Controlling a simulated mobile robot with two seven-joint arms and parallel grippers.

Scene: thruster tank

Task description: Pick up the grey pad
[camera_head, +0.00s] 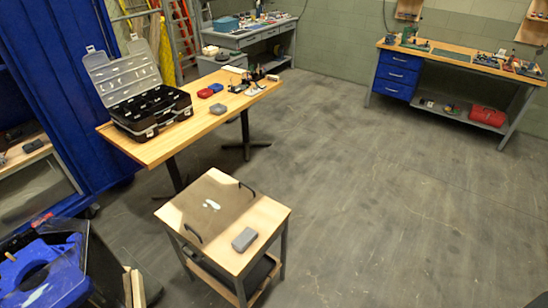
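Two grey objects could be the grey pad, and I cannot tell which is meant. One small flat grey pad (219,109) lies on the long wooden table (160,149), near its front edge, close to a red pad (205,93) and a blue pad (216,87). A larger grey block (244,239) lies near the front right corner of the small wooden-topped stand (265,220). Nothing touches either one. Neither of my grippers is in view.
An open black case (150,112) stands on the long table's left. The stand also bears a brown board (212,204) with two black handles. A blue and black object (45,262) fills the lower left corner. The floor (400,220) to the right is clear.

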